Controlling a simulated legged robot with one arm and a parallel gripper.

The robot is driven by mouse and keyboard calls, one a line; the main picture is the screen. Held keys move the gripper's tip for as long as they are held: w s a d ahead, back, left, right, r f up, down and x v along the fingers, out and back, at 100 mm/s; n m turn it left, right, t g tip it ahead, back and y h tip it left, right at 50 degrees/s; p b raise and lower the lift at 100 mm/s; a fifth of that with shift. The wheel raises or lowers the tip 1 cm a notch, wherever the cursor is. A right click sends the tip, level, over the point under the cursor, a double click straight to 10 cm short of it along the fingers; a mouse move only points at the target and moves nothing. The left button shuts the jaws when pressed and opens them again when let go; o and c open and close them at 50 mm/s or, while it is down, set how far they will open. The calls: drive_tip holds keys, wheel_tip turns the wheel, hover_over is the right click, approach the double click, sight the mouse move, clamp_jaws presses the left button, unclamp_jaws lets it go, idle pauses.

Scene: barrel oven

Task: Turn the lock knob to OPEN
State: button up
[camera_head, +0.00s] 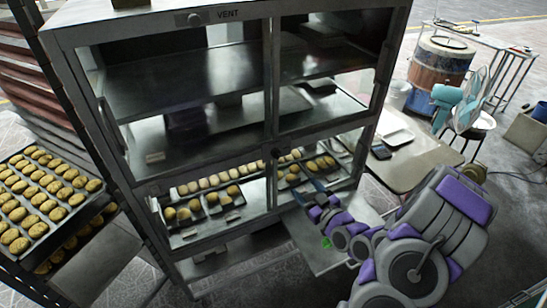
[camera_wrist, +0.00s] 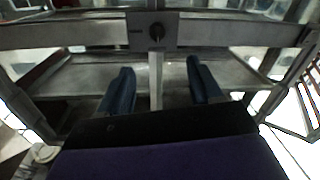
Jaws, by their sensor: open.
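The lock knob (camera_head: 277,152) is a small dark round knob on the metal cabinet's (camera_head: 160,182) middle rail, between the upper and lower glass sections. In the wrist view the knob (camera_wrist: 157,32) sits on a dark square plate, its bar looking close to upright; the plate's lettering is too small to read. My gripper (camera_wrist: 160,78) is open and empty, its two blue-black fingers apart with the knob beyond and above their tips. In the head view my gripper (camera_head: 305,192) is in front of the cabinet, below and right of the knob, not touching it.
Trays of cookies lie inside the cabinet's lower section. A rack with a cookie tray (camera_head: 35,205) stands at the left. A table (camera_head: 418,160) stands to the right, with a fan (camera_head: 464,102) and a barrel (camera_head: 440,65) behind it. A vent knob (camera_head: 194,19) is at the cabinet's top.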

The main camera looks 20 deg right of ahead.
drive_tip(key=b, duration=0.4)
approach(278, 157)
drive_tip(key=w, duration=0.2)
drive_tip(key=w+b, duration=0.1)
drive_tip(key=w, duration=0.5)
drive_tip(key=shift+w+a+f+b, duration=0.1)
drive_tip(key=shift+w+a+b, duration=0.05)
drive_tip(key=shift+a+b, duration=0.25)
drive_tip(key=shift+w+a, duration=0.15)
drive_tip(key=shift+w, duration=0.4)
drive_tip(key=shift+d, duration=0.45)
drive_tip(key=shift+c, duration=0.5)
drive_tip(key=shift+a, duration=0.25)
drive_tip(key=c, duration=0.9)
drive_tip(key=shift+c, duration=0.2)
